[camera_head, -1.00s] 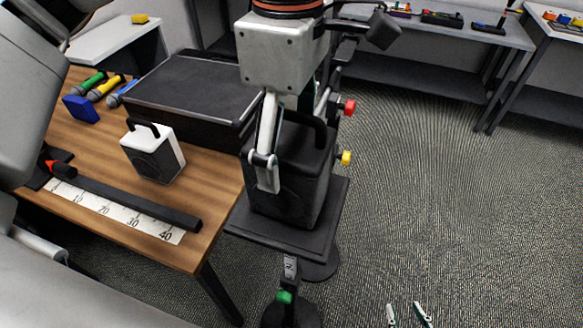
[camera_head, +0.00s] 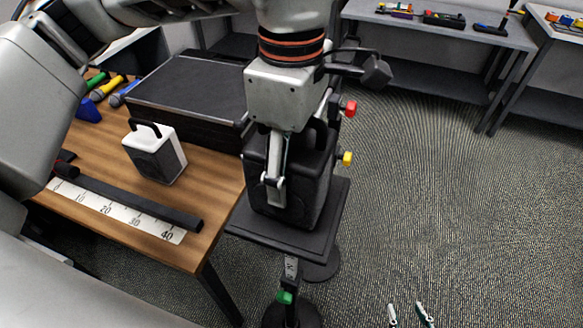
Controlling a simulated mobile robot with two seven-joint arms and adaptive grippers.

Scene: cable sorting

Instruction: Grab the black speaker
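The black speaker (camera_head: 318,190) is a boxy unit with a top handle, upright on a small black stand (camera_head: 268,234) beside the wooden table. One finger hangs in front of the speaker's near face; the other shows only partly, behind the handle at the right. The fingers look spread apart, with the speaker's top and handle between them. Whether they touch it is hard to tell.
A white speaker (camera_head: 155,152) stands on the wooden table (camera_head: 215,180), with a black case (camera_head: 190,95) behind and a ruler strip (camera_head: 125,212) in front. Red (camera_head: 350,108) and yellow (camera_head: 347,159) knobs stick out right of the stand. Open carpet lies to the right.

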